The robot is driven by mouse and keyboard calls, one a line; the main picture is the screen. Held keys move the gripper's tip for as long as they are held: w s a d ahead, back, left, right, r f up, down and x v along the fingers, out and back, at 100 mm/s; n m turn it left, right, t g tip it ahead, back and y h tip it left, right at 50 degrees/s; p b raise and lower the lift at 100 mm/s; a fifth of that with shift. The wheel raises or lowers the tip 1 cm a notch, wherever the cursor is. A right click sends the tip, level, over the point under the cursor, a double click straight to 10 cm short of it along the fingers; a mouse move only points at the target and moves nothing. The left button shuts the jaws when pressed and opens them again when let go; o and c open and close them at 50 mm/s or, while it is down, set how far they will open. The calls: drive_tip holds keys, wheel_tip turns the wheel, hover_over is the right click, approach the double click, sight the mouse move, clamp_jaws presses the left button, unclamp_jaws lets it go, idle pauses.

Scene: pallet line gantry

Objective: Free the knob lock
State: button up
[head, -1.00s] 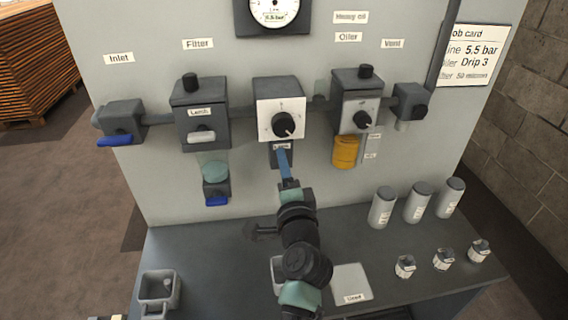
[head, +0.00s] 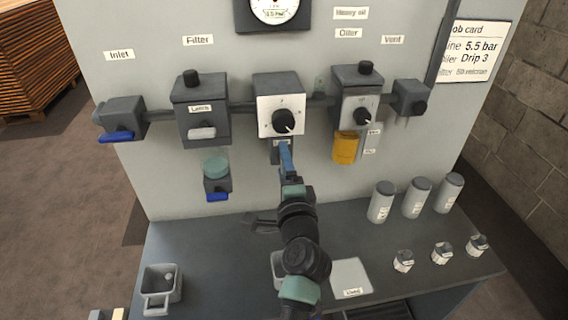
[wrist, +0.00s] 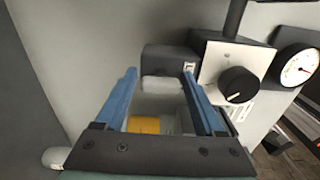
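The middle unit on the panel has a white face and a black knob (head: 286,121), which also shows in the wrist view (wrist: 238,85). Under it sits a small dark lock block (head: 275,155) with a white label, partly hidden by my gripper (head: 285,147). In the wrist view my gripper (wrist: 160,74) is open, its two blue fingers apart. The dark lock block (wrist: 166,58) lies just past the fingertips, and a pale grey piece (wrist: 163,90) shows between the fingers. I cannot tell whether the fingers touch it.
The filter unit (head: 201,118) is at left and the oiler with its amber bowl (head: 346,148) at right. The gauge (head: 275,10) is above. The bench below holds several grey canisters (head: 381,203), small fittings, a grey bin (head: 160,287) and a pale pad (head: 350,277).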

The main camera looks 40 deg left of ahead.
drive_tip(key=shift+o, duration=0.6)
drive_tip(key=b+v, duration=0.2)
drive_tip(key=v, duration=1.1)
